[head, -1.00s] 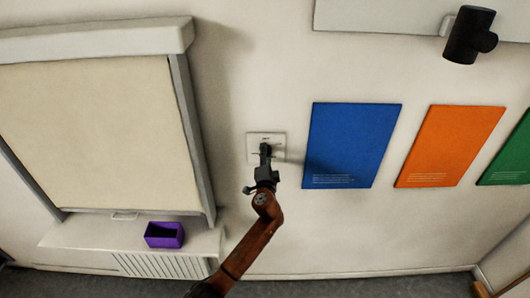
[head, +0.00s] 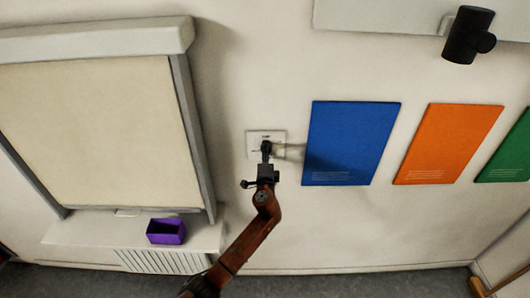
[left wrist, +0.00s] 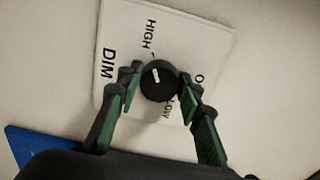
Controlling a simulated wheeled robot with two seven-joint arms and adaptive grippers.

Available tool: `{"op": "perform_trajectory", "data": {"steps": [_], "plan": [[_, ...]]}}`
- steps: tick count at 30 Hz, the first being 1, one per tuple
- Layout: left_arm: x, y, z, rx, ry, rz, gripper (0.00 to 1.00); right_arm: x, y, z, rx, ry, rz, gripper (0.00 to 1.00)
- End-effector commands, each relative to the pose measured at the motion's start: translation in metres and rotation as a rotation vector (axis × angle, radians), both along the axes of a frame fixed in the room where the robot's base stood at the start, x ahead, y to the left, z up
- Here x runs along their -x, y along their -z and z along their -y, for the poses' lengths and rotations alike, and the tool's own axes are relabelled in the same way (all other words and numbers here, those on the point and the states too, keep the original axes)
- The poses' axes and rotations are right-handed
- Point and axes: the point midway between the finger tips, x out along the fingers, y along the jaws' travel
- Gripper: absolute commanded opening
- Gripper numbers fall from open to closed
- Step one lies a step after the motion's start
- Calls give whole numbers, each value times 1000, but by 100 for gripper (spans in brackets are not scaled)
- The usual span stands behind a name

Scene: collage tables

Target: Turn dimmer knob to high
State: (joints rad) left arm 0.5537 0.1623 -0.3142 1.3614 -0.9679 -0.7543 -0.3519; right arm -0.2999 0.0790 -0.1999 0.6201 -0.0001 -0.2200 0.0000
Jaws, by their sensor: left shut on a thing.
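A white dimmer plate (head: 256,137) is fixed on the wall between the window and the blue panel. In the left wrist view the plate (left wrist: 122,25) carries the words DIM, HIGH and LOW, and another word is partly hidden. A round black dimmer knob (left wrist: 158,82) sits on it, with a white mark pointing roughly toward the HIGH side. My left gripper (head: 266,148) is at the plate and hides the knob in the head view. In the left wrist view its two fingers (left wrist: 160,84) are shut on the knob, one on each side. My right gripper is not in view.
A blue panel (head: 350,140) hangs close to the right of the plate, then orange (head: 447,143) and green panels. A window with a pale blind (head: 90,130) is to the left. A purple box (head: 166,232) stands on the sill below it. A black wall fixture (head: 467,35) juts out top right.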

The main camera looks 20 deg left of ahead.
Motion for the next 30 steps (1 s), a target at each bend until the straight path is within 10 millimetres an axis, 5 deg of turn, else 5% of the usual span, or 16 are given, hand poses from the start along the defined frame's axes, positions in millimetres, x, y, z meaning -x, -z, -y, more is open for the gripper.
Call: {"op": "perform_trajectory", "data": {"steps": [1, 2, 9, 20, 30], "plan": [[0, 2, 0, 1, 1, -3, 10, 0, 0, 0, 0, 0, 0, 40], [0, 2, 0, 1, 1, -3, 34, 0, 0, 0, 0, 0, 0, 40], [0, 1, 0, 2, 0, -2, 51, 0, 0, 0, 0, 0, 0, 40], [4, 0, 2, 3, 1, 0, 51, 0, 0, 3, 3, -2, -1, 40], [63, 2, 19, 6, 2, -2, 51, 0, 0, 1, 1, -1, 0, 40]]}}
